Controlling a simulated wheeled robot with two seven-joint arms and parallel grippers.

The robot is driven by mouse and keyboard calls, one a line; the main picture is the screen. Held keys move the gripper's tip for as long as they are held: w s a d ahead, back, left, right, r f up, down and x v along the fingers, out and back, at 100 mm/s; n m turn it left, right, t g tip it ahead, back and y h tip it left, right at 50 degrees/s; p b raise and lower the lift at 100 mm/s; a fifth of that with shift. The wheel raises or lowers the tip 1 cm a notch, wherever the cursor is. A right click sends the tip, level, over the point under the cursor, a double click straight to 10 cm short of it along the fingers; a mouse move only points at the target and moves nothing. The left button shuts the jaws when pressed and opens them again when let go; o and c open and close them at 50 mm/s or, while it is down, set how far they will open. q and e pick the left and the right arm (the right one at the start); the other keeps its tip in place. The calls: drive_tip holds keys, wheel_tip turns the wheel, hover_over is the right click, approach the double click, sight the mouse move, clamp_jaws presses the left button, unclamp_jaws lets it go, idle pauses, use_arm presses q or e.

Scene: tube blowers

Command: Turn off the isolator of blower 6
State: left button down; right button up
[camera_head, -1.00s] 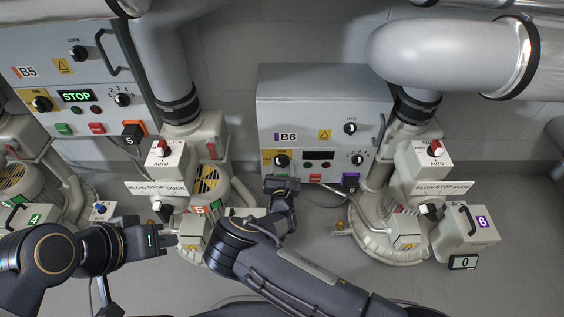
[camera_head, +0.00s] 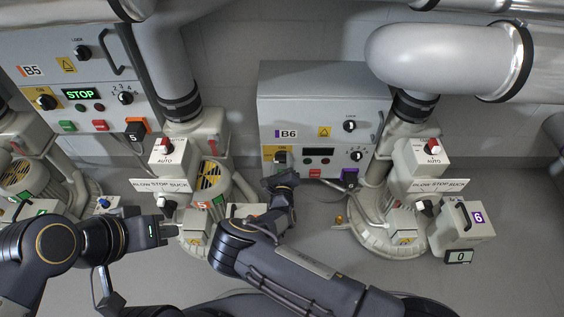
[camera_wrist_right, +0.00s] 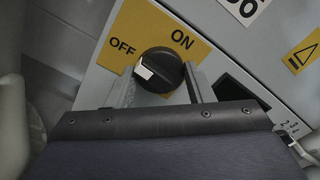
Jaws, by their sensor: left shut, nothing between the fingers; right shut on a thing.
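The grey B6 panel (camera_head: 325,92) of blower 6 hangs in the middle of the head view. Its isolator is a black rotary knob (camera_wrist_right: 160,70) on a yellow plate (camera_wrist_right: 122,45) marked OFF and ON, clear in the right wrist view. My right gripper (camera_wrist_right: 158,88) is shut on the knob, one finger on each side. In the head view it (camera_head: 281,172) partly covers the knob. My left gripper (camera_head: 163,233) is shut and empty, low at the left before blower 5.
The B5 panel (camera_head: 75,82) with a lit STOP display stands left. Below B6's dark display is a red button (camera_head: 314,173); a purple-tagged plug (camera_head: 349,177) hangs beside it. Blower 6 (camera_head: 380,235) stands right, with a handled box marked 6 (camera_head: 462,222).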

drive_tip(key=shift+n, duration=0.5)
drive_tip(key=o, duration=1)
drive_tip(key=shift+c, duration=0.2)
